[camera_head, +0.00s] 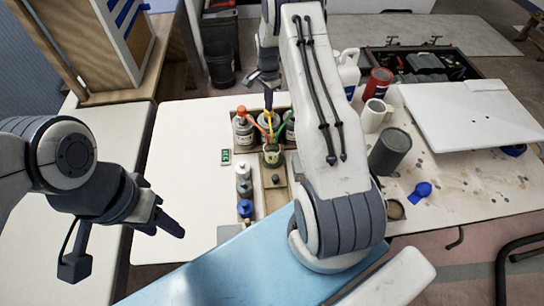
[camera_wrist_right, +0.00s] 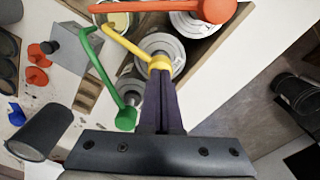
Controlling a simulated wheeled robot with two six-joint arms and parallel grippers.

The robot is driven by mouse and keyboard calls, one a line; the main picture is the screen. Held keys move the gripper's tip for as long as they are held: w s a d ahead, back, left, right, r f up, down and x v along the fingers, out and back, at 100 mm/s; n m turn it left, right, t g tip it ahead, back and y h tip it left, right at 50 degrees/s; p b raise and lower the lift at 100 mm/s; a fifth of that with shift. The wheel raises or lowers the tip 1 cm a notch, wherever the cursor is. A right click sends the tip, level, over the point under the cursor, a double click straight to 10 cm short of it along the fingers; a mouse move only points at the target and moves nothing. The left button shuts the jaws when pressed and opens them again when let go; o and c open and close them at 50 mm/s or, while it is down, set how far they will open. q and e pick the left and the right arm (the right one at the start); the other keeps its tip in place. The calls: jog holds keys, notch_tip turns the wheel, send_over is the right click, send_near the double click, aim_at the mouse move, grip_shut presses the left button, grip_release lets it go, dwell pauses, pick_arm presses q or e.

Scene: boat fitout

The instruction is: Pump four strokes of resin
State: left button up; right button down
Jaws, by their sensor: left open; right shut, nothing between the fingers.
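Several pump cans stand in a wooden tray (camera_head: 273,195) on the white table. In the right wrist view they have an orange pump (camera_wrist_right: 216,10), a yellow pump (camera_wrist_right: 158,63) and a green pump (camera_wrist_right: 125,117), with spouts leading toward a cup (camera_wrist_right: 118,20). The cup (camera_head: 271,155) stands in front of the cans in the head view. My right gripper (camera_wrist_right: 160,75) is shut and empty, its fingertips at the yellow pump's head; whether they touch it I cannot tell. My left gripper (camera_head: 175,226) is open and empty, left of the tray, away from the cans.
A small green display (camera_head: 225,156) lies left of the cans. A grey cylinder (camera_head: 390,152), white cup (camera_head: 373,115) and red can (camera_head: 378,84) stand right of my right arm. The table's left part is clear.

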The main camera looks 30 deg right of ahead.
jog(key=shift+f, duration=0.35)
jog(key=shift+r+p, duration=1.25)
jog(key=shift+r, duration=0.85)
jog(key=shift+f, duration=0.2)
